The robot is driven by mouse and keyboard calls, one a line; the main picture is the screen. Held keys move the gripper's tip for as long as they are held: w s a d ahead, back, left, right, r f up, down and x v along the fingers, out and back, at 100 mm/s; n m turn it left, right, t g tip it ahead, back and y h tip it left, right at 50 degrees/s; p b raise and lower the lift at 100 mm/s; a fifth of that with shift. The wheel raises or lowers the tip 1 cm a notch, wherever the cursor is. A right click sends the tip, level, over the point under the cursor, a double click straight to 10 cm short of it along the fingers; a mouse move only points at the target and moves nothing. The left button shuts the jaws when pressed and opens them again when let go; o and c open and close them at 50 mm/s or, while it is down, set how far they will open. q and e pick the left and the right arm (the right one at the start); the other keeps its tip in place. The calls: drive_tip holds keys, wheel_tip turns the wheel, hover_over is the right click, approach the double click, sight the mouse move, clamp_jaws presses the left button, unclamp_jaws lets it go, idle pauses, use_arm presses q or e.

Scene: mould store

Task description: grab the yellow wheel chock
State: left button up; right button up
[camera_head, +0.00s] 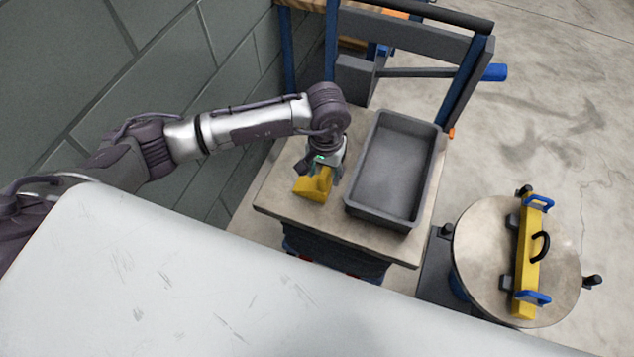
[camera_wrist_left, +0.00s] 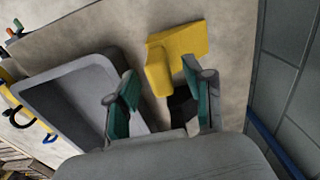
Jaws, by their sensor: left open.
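The yellow wheel chock (camera_head: 309,188) lies on the worktop, left of the grey tray. My left gripper (camera_head: 327,170) is directly over it, pointing down, and hides part of it in the head view. In the left wrist view the chock (camera_wrist_left: 178,55) shows its wedge shape beyond and partly between the two teal-padded fingers of my left gripper (camera_wrist_left: 158,70). The fingers are apart and hold nothing. Whether either finger touches the chock I cannot tell. My right gripper is not in view.
An empty grey tray (camera_head: 392,172) stands close to the right of the chock on the worktop (camera_head: 285,178). A block wall (camera_head: 190,80) runs along the left. A round table (camera_head: 483,245) with a yellow bar (camera_head: 528,255) stands at the right.

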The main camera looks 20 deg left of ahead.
use_arm(q)
drive_tip(key=shift+f, duration=0.45)
drive_tip(key=shift+c, duration=0.2)
clamp_jaws()
drive_tip(key=shift+r, duration=0.15)
